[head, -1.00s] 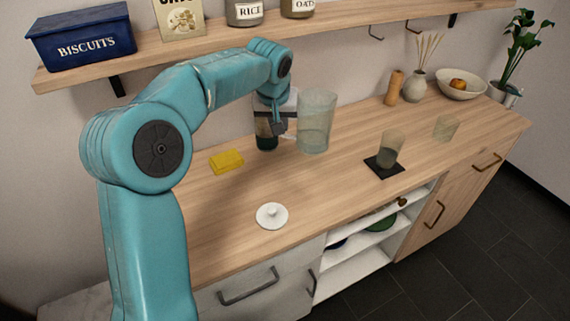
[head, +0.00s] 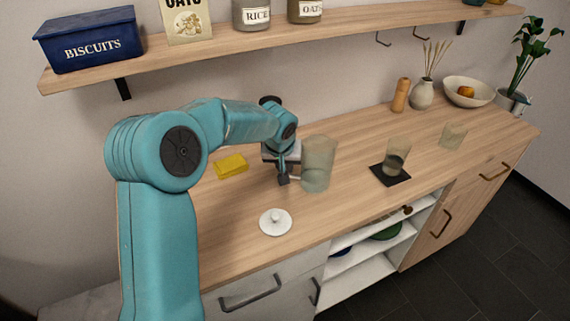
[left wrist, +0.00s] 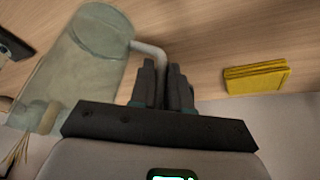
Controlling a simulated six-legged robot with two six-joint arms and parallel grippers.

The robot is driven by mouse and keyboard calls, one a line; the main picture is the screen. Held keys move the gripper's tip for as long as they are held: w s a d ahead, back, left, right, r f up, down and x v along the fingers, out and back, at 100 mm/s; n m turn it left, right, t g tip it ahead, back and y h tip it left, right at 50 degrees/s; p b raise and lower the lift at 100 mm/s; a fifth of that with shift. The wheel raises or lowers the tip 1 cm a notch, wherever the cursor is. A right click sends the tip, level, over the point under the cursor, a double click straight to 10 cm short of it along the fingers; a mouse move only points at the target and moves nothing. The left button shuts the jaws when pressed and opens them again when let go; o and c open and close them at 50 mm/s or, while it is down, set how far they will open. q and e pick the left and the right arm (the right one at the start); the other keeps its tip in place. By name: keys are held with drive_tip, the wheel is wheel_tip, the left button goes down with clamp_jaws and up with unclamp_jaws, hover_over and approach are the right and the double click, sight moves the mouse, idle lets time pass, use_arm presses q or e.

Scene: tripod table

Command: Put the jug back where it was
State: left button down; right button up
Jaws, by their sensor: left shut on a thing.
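The jug (head: 318,165) is a tall, clear greenish vessel, upright near the middle of the counter (head: 345,215). I cannot tell whether its base touches the wood. My left gripper (head: 285,180) is at the jug's left side, shut on its handle. In the left wrist view the jug (left wrist: 85,62) fills the upper left, and its pale handle (left wrist: 150,50) runs to the closed fingers (left wrist: 167,75). A white round lid with a knob (head: 275,222) lies on the counter in front of the jug. My right gripper is not in view.
To the right, a partly filled glass (head: 397,153) stands on a black coaster (head: 390,179), and another glass (head: 453,136) stands farther right. A wall shelf (head: 200,53) runs above. Counter between lid and coaster is clear.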

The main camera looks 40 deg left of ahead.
use_arm(q)
drive_tip(key=shift+f, duration=0.1)
drive_tip(key=c, duration=1.1)
unclamp_jaws()
drive_tip(key=shift+r, duration=0.3)
drive_tip(key=v, duration=1.1)
drive_tip(key=shift+s+r, duration=0.25)
drive_tip(key=shift+r, duration=0.05)
drive_tip(key=shift+d+f, duration=0.1)
